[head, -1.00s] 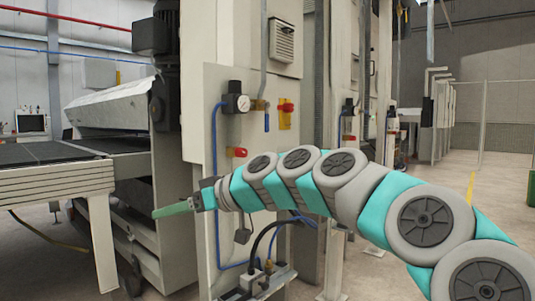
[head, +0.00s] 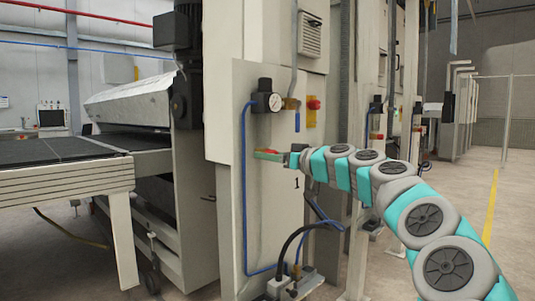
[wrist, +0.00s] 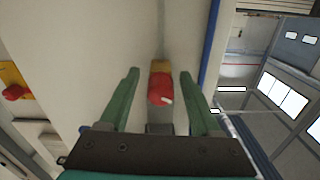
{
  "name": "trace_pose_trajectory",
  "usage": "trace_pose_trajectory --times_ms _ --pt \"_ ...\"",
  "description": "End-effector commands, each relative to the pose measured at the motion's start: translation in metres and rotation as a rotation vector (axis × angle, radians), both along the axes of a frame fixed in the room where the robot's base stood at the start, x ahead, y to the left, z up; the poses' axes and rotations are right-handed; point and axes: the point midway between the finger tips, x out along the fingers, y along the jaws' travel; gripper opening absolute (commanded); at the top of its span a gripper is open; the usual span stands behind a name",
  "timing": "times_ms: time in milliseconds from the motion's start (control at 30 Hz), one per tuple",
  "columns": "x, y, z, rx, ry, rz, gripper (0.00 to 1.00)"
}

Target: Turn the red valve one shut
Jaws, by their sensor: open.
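The red valve (wrist: 160,88) with its brass body shows in the wrist view, standing out from the beige panel. It lies between the two green fingers of my gripper (wrist: 160,95), with space on both sides. My gripper (head: 268,154) is open and shows in the head view close to the panel, at the valve's height. There the fingers hide most of the valve, and only a little red shows behind them. I cannot tell whether a finger touches it.
A pressure gauge (head: 275,102) with a black regulator is above the valve. A red emergency button (head: 314,104) on a yellow plate is to its right. A blue hose (head: 245,190) runs down left of the valve. A conveyor (head: 65,180) stands at left; floor is free at right.

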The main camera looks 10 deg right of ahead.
Motion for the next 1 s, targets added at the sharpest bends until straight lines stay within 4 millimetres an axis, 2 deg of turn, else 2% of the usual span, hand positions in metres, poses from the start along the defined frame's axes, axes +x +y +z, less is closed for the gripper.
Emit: trace_pose_trajectory --times_ms 133,467,1000 --pt "0.0088 0.0074 -0.0004 -0.001 0.002 0.001 0.64" --pt "0.0105 0.0092 -0.0004 0.000 0.001 0.002 0.64" --pt "0.0103 0.0090 -0.0004 0.000 0.001 0.002 0.04"
